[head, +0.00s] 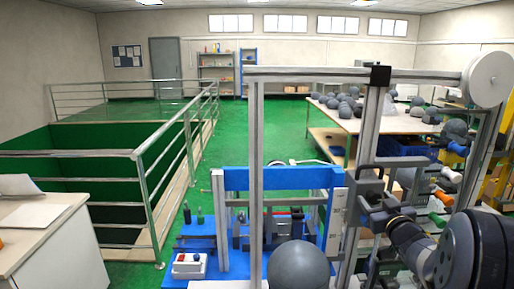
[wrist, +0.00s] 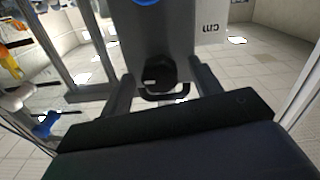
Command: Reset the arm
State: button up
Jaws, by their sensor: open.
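My gripper (wrist: 163,84) shows in the wrist view with its two dark fingers spread apart. A black knob or handle (wrist: 158,74) on a grey block marked "cm" (wrist: 160,30) stands between the fingers. I cannot tell whether the fingers touch it. In the head view my dark arm comes in from the lower right, and its end is by the upright metal frame of the drop tower (head: 256,150). The fingers are hard to make out there against the frame's dark parts.
A large grey ball or dome (head: 299,266) is low in front of the tower's blue frame (head: 282,179). A table (head: 400,122) bearing several grey helmets stands behind at right. Railings (head: 140,190) surround an opening in the green floor at left, near a white cabinet (head: 60,245).

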jog(key=shift+r+m+p, duration=0.1)
jog(key=shift+m+p, duration=0.65)
jog(key=shift+m, duration=0.25)
jog(key=shift+s+b, duration=0.3)
jog(key=shift+s, duration=0.35)
